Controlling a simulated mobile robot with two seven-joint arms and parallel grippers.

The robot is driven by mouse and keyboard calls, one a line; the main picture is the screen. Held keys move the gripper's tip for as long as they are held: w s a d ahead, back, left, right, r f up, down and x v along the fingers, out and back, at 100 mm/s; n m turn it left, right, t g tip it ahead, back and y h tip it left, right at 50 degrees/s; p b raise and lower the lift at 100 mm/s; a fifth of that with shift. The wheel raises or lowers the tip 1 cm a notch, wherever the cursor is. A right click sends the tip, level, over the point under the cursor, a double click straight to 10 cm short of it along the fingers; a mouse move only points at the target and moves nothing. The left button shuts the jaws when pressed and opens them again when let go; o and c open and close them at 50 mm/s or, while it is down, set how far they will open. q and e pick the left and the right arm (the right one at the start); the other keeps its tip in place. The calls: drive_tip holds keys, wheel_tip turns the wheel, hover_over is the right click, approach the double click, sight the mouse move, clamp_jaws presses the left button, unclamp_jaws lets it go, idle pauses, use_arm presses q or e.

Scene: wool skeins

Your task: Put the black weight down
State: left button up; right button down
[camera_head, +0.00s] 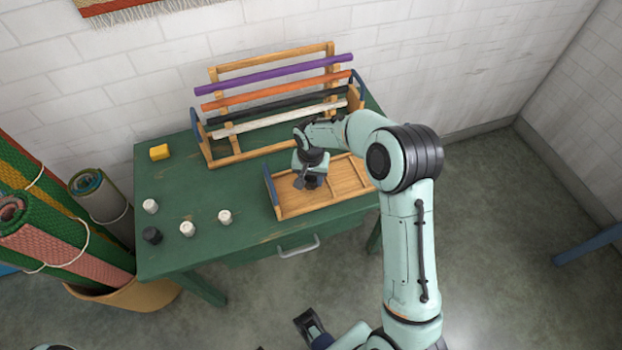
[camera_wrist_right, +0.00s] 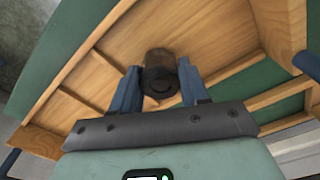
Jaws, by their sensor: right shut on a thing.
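My right gripper (camera_head: 311,180) is over the wooden tray (camera_head: 292,211) on the green table. It is shut on a dark cylinder, the black weight (camera_wrist_right: 160,74), held between the two blue fingers in the wrist view. In the head view the gripper mostly hides this weight. I cannot tell whether its far end touches the tray floor.
Several white weights, one of them here (camera_head: 187,229), stand on the left of the green table (camera_head: 250,245). A yellow block (camera_head: 159,152) lies behind them. A wooden rack (camera_head: 236,158) with coloured rods stands behind the tray. Rolled rugs (camera_head: 60,235) stand left of the table.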

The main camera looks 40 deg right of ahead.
sight(311, 179)
drive_tip(key=shift+f, duration=0.4)
drive_tip(key=shift+f, duration=0.2)
drive_tip(key=c, duration=0.6)
unclamp_jaws()
drive_tip(key=shift+o, duration=0.2)
drive_tip(key=shift+r, duration=0.35)
wheel_tip(311, 179, up, 12)
drive_tip(key=p, duration=0.1)
drive_tip(key=shift+s+a+f, duration=0.15)
drive_tip(key=shift+s+a, duration=0.05)
drive_tip(key=shift+s, duration=0.05)
